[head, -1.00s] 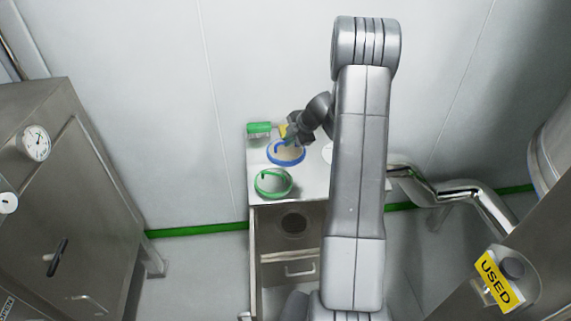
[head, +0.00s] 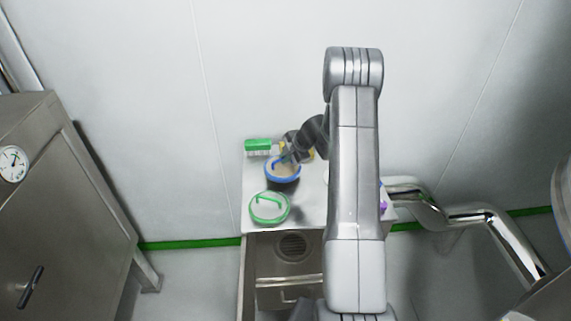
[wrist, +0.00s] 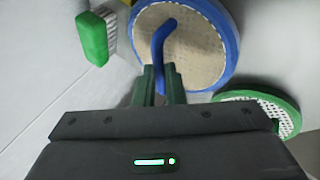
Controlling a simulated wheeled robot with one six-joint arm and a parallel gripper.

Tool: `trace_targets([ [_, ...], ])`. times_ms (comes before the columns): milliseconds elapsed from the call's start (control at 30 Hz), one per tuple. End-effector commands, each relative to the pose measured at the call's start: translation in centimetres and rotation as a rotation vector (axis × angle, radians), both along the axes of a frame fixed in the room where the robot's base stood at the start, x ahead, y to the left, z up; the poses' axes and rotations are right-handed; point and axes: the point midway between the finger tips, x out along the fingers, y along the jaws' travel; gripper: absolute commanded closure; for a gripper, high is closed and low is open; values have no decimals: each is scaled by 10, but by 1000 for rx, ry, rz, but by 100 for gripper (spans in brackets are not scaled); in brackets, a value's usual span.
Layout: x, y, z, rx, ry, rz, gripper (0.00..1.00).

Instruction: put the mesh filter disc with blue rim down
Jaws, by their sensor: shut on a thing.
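The mesh filter disc with blue rim (head: 283,173) is at my gripper (head: 287,158), over the white-topped cabinet. In the wrist view the disc (wrist: 190,50) shows its tan mesh, blue rim and a bent blue handle. My gripper (wrist: 160,88) is shut on the lower end of that blue handle. A dark shadow lies below the disc in the head view, so it seems to be a little above the top. I cannot tell the exact gap.
A green-rimmed mesh disc (head: 269,208) lies on the cabinet top (head: 312,207), in front of the blue one. A green brush (head: 258,146) lies at the back left, and a yellow thing is partly hidden behind my gripper. My arm hides the right part.

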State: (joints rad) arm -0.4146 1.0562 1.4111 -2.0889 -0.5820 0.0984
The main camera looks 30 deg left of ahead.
Motion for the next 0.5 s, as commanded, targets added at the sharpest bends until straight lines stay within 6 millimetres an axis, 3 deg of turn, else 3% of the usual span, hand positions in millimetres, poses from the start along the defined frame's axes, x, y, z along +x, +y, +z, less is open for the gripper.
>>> trace_targets([
  [167,-1,0,-24,-1,3,1,100],
  [500,0,0,-27,0,1,1,100],
])
